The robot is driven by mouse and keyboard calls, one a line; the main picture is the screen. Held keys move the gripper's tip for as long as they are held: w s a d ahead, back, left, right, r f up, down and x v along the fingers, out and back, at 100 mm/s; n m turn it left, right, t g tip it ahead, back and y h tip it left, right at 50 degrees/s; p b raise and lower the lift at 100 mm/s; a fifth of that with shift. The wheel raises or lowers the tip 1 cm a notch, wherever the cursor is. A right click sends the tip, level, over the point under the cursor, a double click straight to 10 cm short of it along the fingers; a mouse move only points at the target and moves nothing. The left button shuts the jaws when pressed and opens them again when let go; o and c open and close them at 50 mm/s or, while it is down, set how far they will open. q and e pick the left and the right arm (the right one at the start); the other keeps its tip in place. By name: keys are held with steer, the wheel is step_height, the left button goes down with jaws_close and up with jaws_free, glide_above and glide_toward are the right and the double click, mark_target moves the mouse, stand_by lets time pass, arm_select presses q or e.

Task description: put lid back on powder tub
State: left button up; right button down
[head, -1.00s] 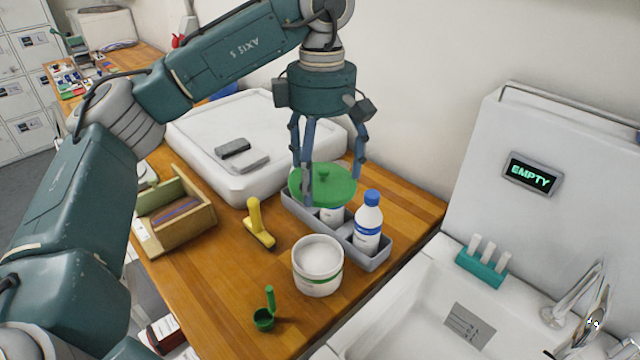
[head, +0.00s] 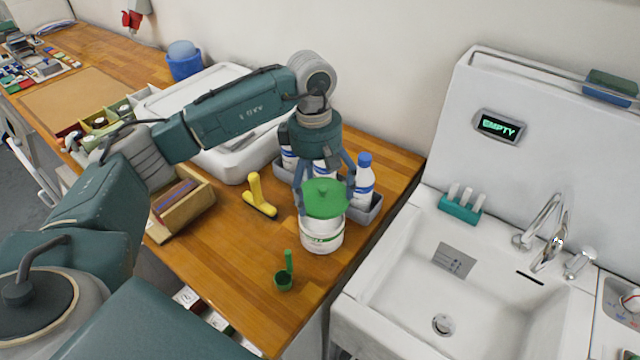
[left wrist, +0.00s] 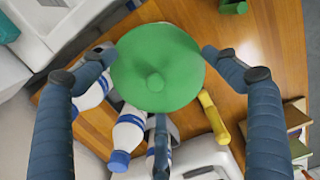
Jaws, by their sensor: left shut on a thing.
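The green lid (head: 324,199) with its small centre knob is held in my left gripper (head: 326,193), whose fingers are around its rim. The lid also fills the middle of the left wrist view (left wrist: 157,66), between the fingers. The white powder tub (head: 322,238) stands upright on the wooden bench, directly below the lid. The lid covers the tub's opening in the head view; I cannot tell whether it touches the rim or sits a little above it. The tub is hidden behind the lid in the left wrist view. My right gripper is not in view.
A grey caddy (head: 372,214) with white-and-blue bottles (head: 363,182) stands close behind the tub. A white sink (head: 390,285) lies to the right.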

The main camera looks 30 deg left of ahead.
arm_select(q)
steer(key=shift+f, duration=0.5)
steer(key=shift+s+f+b, duration=0.1)
steer(key=shift+f+b, duration=0.25)
steer(key=shift+f, duration=0.05)
step_height(320, 180, down, 3)
steer(key=shift+f+b, duration=0.1)
steer(key=shift+b, duration=1)
steer(key=shift+f, duration=0.1)
steer(key=shift+a, duration=0.1)
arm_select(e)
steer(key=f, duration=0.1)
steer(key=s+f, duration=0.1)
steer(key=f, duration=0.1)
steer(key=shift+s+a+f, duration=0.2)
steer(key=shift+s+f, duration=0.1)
